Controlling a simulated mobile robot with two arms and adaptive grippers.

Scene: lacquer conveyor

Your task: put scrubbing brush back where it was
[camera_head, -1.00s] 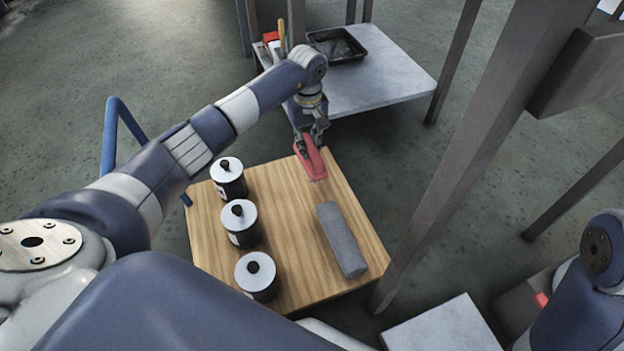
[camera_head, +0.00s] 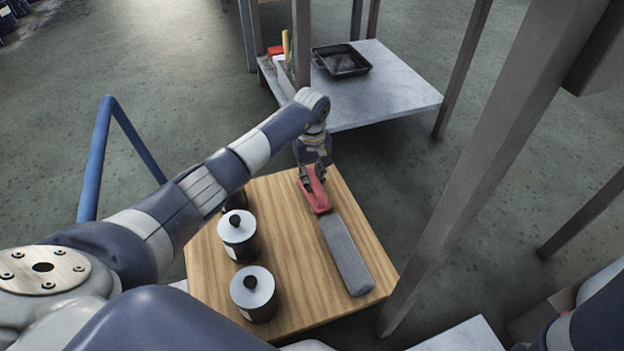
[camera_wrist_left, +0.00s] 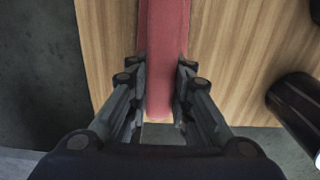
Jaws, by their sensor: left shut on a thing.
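The scrubbing brush (camera_head: 318,198) has a red body and lies along the far part of the wooden board, just beyond the grey block. My left gripper (camera_head: 310,180) is over its far end and shut on it. In the left wrist view the red brush (camera_wrist_left: 161,60) runs between the two fingers of the left gripper (camera_wrist_left: 158,90), with wood beneath it. I cannot tell whether the brush touches the board. Its bristles are hidden. My right gripper is not in view.
The wooden board (camera_head: 285,250) holds lidded dark cans (camera_head: 238,238) on its left and a long grey block (camera_head: 347,257) on its right. A grey post (camera_head: 470,190) rises to the right. A table (camera_head: 395,95) behind carries a black tray (camera_head: 341,60).

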